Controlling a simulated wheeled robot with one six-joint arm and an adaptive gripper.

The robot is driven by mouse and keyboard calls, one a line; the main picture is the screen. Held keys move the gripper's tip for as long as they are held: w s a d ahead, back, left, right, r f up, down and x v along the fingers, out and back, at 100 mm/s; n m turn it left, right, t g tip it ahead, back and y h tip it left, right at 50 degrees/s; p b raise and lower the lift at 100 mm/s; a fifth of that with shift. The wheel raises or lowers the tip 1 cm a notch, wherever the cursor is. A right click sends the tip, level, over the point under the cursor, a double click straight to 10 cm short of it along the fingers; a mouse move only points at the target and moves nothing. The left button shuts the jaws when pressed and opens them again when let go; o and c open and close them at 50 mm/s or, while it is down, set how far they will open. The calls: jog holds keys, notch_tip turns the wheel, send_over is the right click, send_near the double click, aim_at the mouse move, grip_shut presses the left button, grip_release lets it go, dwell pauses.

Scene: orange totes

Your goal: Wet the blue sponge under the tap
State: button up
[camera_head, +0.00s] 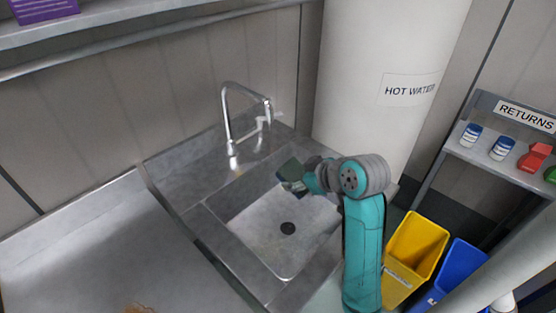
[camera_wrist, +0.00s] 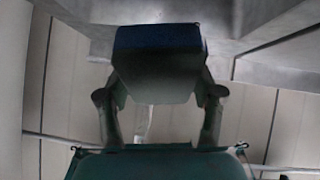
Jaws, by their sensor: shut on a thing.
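My gripper (camera_head: 296,184) is over the sink basin, below and a little right of the tap's spout in the head view. In the wrist view my gripper (camera_wrist: 160,85) is shut on the sponge (camera_wrist: 160,65), with a finger on each side. The sponge has a dark blue layer and a darker grey-green face. In the head view the sponge (camera_head: 290,170) looks dark and is partly hidden by the gripper. The chrome tap (camera_head: 228,120) arches over the back of the sink (camera_head: 258,225). No water stream is visible.
A white hot water tank (camera_head: 365,60) stands right behind the sink. A yellow bin (camera_head: 418,245) and a blue bin (camera_head: 455,270) are at lower right. A returns shelf (camera_head: 485,157) holds blue-lidded jars and a red item. The left counter (camera_head: 90,245) is mostly clear.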

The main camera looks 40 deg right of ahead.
aim_at(298, 179)
jog(key=shift+a+v, duration=0.1)
jog(key=shift+v, duration=0.9)
jog(key=shift+a+v, duration=0.15)
jog(key=shift+v, duration=0.85)
jog(key=shift+f, duration=0.1)
